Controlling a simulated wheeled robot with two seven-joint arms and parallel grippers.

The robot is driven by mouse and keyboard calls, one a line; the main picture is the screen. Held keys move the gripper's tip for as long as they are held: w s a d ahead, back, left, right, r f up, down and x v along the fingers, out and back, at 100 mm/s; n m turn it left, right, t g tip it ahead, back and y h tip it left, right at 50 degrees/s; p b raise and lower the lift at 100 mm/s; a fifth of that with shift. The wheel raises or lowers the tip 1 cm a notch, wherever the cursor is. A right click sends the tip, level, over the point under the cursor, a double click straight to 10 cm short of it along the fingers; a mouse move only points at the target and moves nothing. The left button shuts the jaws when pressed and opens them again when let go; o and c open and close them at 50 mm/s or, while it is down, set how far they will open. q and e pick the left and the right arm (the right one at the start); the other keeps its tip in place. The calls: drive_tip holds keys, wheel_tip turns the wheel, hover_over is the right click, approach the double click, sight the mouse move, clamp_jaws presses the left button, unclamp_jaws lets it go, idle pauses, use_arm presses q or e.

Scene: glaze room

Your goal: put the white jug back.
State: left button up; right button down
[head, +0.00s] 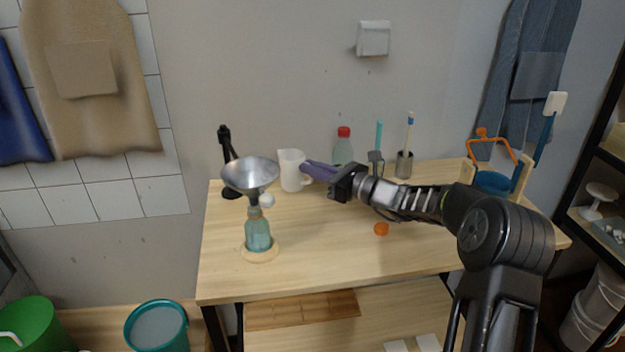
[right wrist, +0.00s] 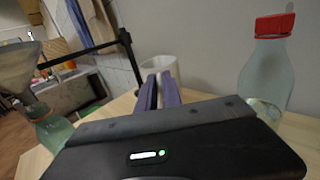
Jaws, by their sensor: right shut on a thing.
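The white jug (head: 291,172) is upright at the back of the wooden table, left of the middle, with its handle side to the right. My right gripper (head: 308,170) reaches in from the right with its purple fingers at that handle side, shut on the jug. In the right wrist view the jug (right wrist: 158,64) shows beyond the close-set purple fingers (right wrist: 160,90), which hide its lower part. Whether its base touches the tabletop I cannot tell. My left gripper is not in view.
A metal funnel (head: 250,174) sits over a teal bottle (head: 258,236) in front left of the jug. A black stand (head: 228,168) is left of it. A red-capped bottle (head: 343,150) and a brush cup (head: 404,165) stand right. An orange cap (head: 381,229) lies on the table (head: 330,265); its front middle is clear.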

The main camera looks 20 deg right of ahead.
sight(312, 180)
drive_tip(key=shift+f, duration=1.65)
drive_tip(key=shift+f, duration=0.1)
drive_tip(key=c, duration=1.5)
unclamp_jaws()
drive_tip(key=b+v, duration=0.1)
drive_tip(key=v, duration=1.1)
